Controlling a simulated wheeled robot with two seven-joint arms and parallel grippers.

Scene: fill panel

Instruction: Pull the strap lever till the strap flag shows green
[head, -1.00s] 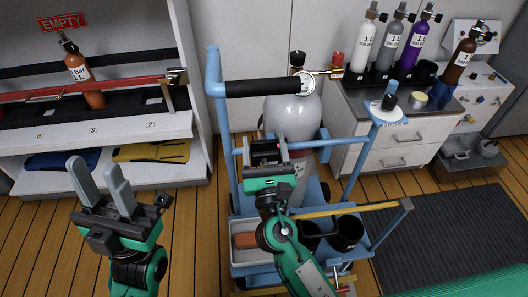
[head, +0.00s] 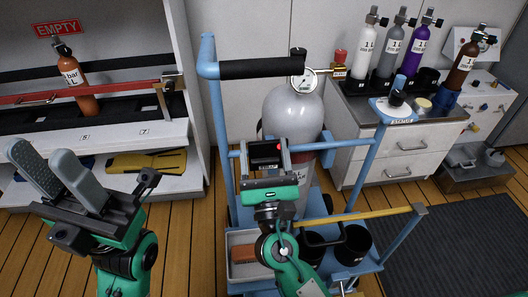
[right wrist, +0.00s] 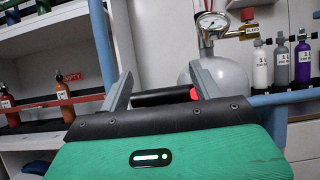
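A black box (head: 265,152) with a white label reading STRAP sits on the blue cart in front of the grey cylinder (head: 293,110). A small red patch (head: 279,147) shows at its upper right; no green shows there. My right gripper (head: 264,158) is open, its fingers at either side of the box. In the right wrist view a black bar (right wrist: 160,97) with a red end (right wrist: 193,94) shows between the spread fingers, apparently not clamped. I cannot make out the lever separately. My left gripper (head: 52,172) is open and empty, off to the left of the cart.
A shelf (head: 140,132) with an orange cylinder (head: 78,85) stands left. A cabinet (head: 400,150) with several small cylinders stands right.

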